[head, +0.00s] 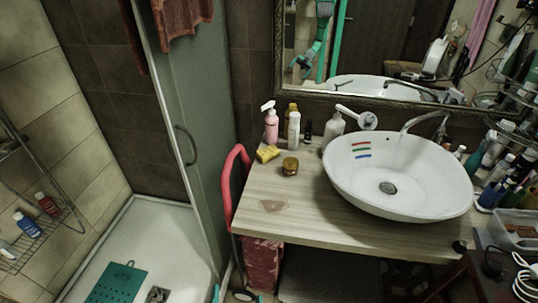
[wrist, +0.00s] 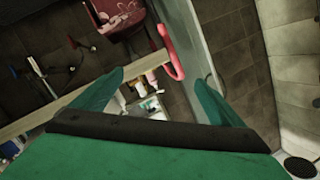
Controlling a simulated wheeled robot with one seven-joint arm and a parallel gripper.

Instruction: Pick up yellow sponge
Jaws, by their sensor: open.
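The yellow sponge (head: 267,153) lies on the left part of the wooden counter (head: 315,215), close to its left edge. It sits in front of a pink pump bottle (head: 271,123) and left of a small amber jar (head: 290,166). My gripper (wrist: 158,78) shows in the wrist view with its two green fingers wide apart and nothing between them. It is not directly in the head view, so its distance to the sponge cannot be read there. I cannot make out the sponge in the wrist view.
A white bottle (head: 294,130) and a soap dispenser (head: 333,131) stand behind the sponge. A white basin (head: 400,176) fills the counter's right side. A red curved bar (head: 234,165) rises at the counter's left edge, beside the glass shower door (head: 196,120).

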